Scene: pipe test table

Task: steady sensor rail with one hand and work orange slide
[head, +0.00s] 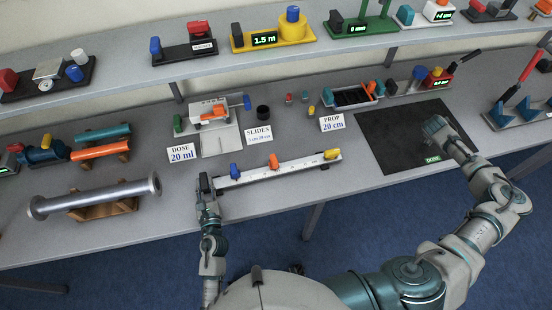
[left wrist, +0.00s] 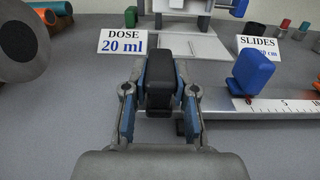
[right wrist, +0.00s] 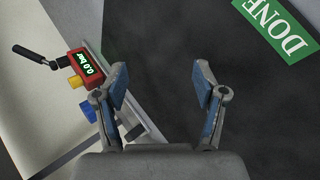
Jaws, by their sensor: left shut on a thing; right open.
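The white sensor rail (head: 300,167) lies on the table front, slightly slanted, with a printed scale. It carries a blue slide (head: 235,171) near its left end, the orange slide (head: 273,161) near the middle and a yellow slide (head: 332,154) near the right end. My left gripper (head: 205,187) is shut on the black end block (left wrist: 160,75) at the rail's left end. The left wrist view also shows the blue slide (left wrist: 253,75) and the rail (left wrist: 265,119). My right gripper (right wrist: 160,90) is open and empty over the black mat (head: 400,148), well right of the rail.
The mat bears a green DONE label (head: 432,160). Cards reading DOSE (head: 181,153), SLIDES (head: 258,134) and PROP (head: 332,122) stand behind the rail. A grey pipe (head: 95,197) rests on wooden supports at left. A red gauge device (right wrist: 84,64) stands beyond the mat.

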